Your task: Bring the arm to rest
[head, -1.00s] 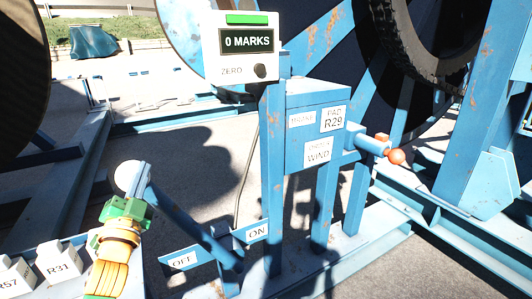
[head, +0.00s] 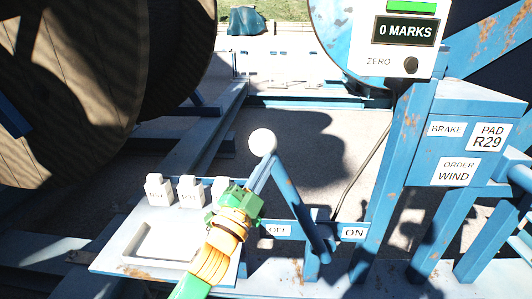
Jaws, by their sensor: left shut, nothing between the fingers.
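My left gripper (head: 260,174), on a green and orange-yellow arm, is shut and empty in the head view. Its fingers point up toward the white ball knob (head: 262,141) of a blue lever (head: 299,207). The fingertips overlap the lever's top just below the knob; I cannot tell whether they touch. The lever leans left, toward the OFF label (head: 279,230) and away from the ON label (head: 354,232). My right gripper is not in view.
A pale tray (head: 120,268) with several white labelled blocks (head: 190,191) lies left of the arm. A blue post carries a box (head: 404,32) reading 0 MARKS. A BRAKE and WIND panel (head: 455,170) stands right. Large wooden reels (head: 75,90) fill the upper left.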

